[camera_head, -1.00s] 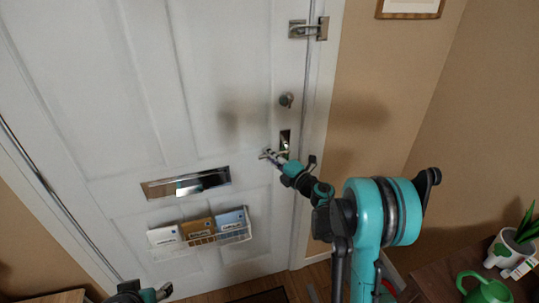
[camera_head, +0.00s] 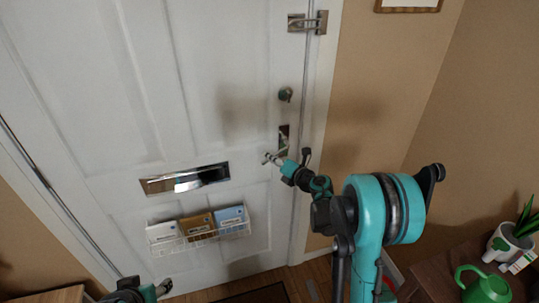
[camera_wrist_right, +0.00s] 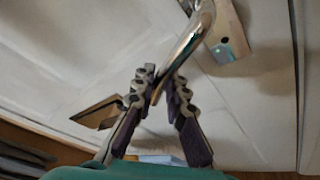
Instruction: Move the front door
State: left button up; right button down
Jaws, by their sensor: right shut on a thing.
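The white front door (camera_head: 190,80) fills the left and middle of the head view and looks closed in its frame. Its metal lever handle (camera_head: 283,143) is on the right side, with its lever angled down to the left. My right gripper (camera_head: 273,159) is at the lever's end. In the right wrist view, the fingers of my right gripper (camera_wrist_right: 165,88) are shut around the end of the shiny lever (camera_wrist_right: 190,42). My left gripper (camera_head: 157,290) is only partly in view at the bottom edge, apart from the door handle; its jaws are unclear.
A round lock (camera_head: 285,94) and a metal latch (camera_head: 308,23) sit above the handle. A mail slot (camera_head: 185,179) and a wire basket with letters (camera_head: 215,231) are lower on the door. A wooden table (camera_head: 435,277) with a green watering can (camera_head: 483,285) stands at the right.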

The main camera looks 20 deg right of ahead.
jog(key=shift+d+f+n+h, duration=0.4)
jog(key=shift+f+n, duration=0.05)
jog(key=shift+n, duration=0.15)
dwell(0.3)
jog(key=s+m+h, duration=0.1)
jog(key=s, duration=0.8)
jog(key=shift+a+h+b, duration=0.3)
jog(key=shift+a+h, duration=0.1)
jog(key=shift+a, duration=0.05)
jog(key=c, duration=1.5)
grip_release()
jog(key=shift+c, duration=0.2)
jog(key=v, duration=1.2)
